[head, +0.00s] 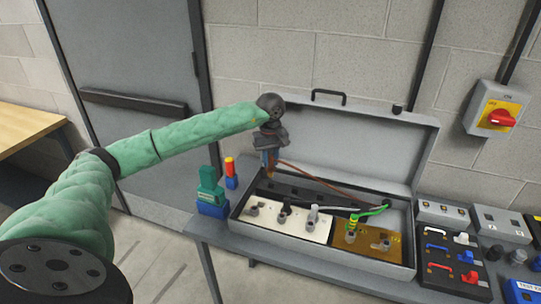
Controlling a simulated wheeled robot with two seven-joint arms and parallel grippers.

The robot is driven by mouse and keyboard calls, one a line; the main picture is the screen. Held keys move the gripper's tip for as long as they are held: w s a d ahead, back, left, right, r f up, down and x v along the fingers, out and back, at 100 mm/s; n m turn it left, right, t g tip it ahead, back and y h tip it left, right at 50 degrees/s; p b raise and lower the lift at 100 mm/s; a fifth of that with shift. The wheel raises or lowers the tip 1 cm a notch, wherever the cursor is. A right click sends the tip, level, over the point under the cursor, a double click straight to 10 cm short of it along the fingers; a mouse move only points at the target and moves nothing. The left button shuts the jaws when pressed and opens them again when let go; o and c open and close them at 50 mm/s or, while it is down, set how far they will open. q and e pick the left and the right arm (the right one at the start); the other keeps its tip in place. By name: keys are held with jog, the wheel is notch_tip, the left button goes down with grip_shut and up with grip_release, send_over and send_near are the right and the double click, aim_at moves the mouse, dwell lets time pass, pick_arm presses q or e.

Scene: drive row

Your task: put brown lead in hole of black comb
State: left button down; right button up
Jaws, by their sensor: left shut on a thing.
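My left gripper (270,163) points down over the back left part of the open grey case. It is shut on the end of the brown lead (318,176). The lead runs from the jaws in a curve to the right side of the case. A long black strip, which looks like the black comb (300,191), lies along the back of the case, below and right of the gripper. Its holes are too small to make out. The held end is partly hidden by the jaws, and I cannot tell if it touches anything. My right gripper is not in view.
The case (300,243) has a raised lid (350,135) behind the gripper. A cream block (290,222) and a brass block (372,252) sit in front, with white, black and green-yellow leads. Green-blue and red-yellow items stand left; switch panels (452,262) stand right.

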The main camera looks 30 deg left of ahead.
aim_at(271, 176)
pick_arm(q)
jog(key=shift+f, duration=0.75)
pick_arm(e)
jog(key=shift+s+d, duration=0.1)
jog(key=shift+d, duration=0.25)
pick_arm(q)
jog(key=shift+f+b, duration=0.45)
jog(key=shift+b, duration=0.25)
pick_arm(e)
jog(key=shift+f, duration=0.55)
